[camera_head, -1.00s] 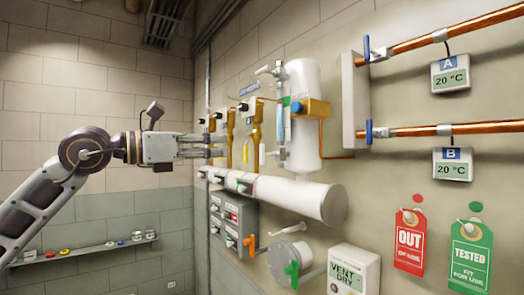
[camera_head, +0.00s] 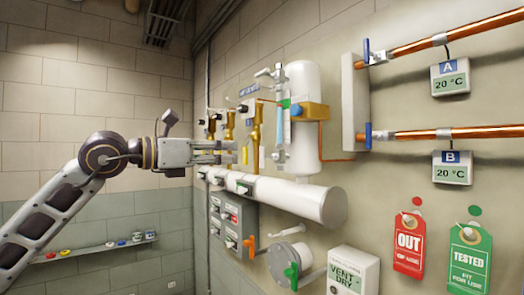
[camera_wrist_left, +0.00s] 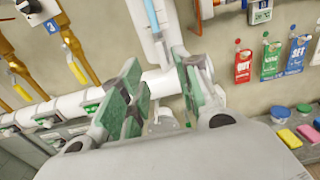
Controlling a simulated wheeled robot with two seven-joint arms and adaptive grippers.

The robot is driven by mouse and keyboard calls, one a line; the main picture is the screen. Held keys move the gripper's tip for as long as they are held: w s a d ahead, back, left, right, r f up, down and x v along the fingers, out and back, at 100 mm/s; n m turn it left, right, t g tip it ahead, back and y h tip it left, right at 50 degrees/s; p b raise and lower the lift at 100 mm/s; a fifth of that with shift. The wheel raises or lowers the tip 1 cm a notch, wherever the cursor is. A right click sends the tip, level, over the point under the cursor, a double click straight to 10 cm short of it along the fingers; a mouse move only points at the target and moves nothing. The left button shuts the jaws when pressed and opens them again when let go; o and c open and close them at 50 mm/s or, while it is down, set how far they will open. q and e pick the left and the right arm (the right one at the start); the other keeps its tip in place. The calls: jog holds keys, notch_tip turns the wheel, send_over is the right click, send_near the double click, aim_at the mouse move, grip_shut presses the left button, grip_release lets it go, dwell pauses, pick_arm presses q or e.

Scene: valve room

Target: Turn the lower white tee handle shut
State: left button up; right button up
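The lower white tee handle (camera_head: 279,156) sits at the bottom of the sight glass, beside the white tank (camera_head: 304,145) and just above the thick white pipe. My left gripper (camera_head: 233,152) points right toward it, at about its height in the head view, and stays apart from it. In the left wrist view the gripper (camera_wrist_left: 160,95) is open, its green-padded fingers wide apart with nothing between the pads. The foot of the sight glass (camera_wrist_left: 154,35) shows beyond the fingers; the handle itself is hard to make out there. My right gripper is not in view.
The upper white handle (camera_head: 264,73) tops the sight glass. Brass valves (camera_head: 230,128) stand left of it, near my fingers. The thick white pipe (camera_head: 290,198) runs below. A grey switch panel (camera_head: 232,222) and green-handled valve (camera_head: 291,272) are lower.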

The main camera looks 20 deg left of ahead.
aim_at(260, 152)
pick_arm(q)
jog(key=p+x, duration=0.3)
jog(key=x, duration=0.6)
jog(key=shift+p+x, duration=0.3)
jog(key=shift+x, duration=0.75)
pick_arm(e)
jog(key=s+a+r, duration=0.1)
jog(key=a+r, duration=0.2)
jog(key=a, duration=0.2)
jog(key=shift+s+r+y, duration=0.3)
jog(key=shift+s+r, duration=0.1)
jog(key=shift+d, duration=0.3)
pick_arm(q)
grip_shut()
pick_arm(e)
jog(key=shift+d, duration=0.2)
